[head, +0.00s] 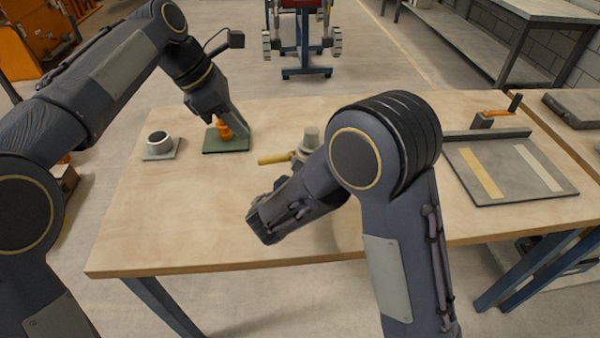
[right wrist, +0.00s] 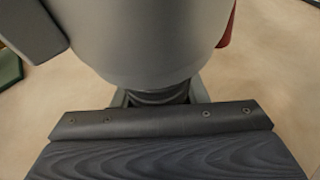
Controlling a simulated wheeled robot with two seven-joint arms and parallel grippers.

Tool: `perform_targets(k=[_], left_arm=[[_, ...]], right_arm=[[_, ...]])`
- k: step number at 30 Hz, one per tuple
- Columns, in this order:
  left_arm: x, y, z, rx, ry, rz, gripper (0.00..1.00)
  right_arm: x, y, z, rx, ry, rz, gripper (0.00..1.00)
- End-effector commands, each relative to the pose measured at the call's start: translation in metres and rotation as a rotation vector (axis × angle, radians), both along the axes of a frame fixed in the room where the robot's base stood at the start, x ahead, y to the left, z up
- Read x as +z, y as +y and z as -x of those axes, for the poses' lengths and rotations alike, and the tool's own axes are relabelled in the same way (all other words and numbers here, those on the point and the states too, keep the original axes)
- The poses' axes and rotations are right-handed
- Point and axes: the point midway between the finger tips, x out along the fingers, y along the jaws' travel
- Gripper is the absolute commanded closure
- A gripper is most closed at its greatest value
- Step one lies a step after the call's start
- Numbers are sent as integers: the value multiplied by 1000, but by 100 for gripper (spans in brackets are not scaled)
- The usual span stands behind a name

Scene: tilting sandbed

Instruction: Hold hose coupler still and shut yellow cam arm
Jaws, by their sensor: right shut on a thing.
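The hose coupler (head: 311,138) is a grey upright fitting near the middle of the table, partly hidden by my right arm. Its yellow cam arm (head: 274,158) sticks out to the left, nearly level. In the right wrist view a large grey rounded body, seemingly the coupler (right wrist: 150,40), fills the top middle, against my right gripper (right wrist: 160,118), which is shut on it. The fingertips are hidden in the head view. My left gripper (head: 226,124) is pointed down at an orange part (head: 224,131) on a green plate (head: 222,147), left of the cam arm. Its finger gap is unclear.
A white-grey ring fitting on a small plate (head: 159,154) stands at the left. A grey tray (head: 515,185) with two pale strips lies at the right, an orange-handled clamp (head: 485,118) behind it. The table's (head: 190,235) front left is clear.

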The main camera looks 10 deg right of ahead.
Motion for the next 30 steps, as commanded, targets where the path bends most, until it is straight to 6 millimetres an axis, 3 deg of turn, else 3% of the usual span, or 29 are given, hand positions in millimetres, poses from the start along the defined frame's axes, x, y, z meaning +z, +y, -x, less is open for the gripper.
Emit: perform_targets(k=[4, 17, 30], left_arm=[[1, 4, 0, -143, -71, 26, 100], [7, 20, 4, -969, -577, 164, 100], [16, 37, 10, -1768, -1248, 198, 100]], right_arm=[[0, 0, 0, 0, 0, 0, 96], [0, 0, 0, 0, 0, 0, 96], [0, 0, 0, 0, 0, 0, 96]])
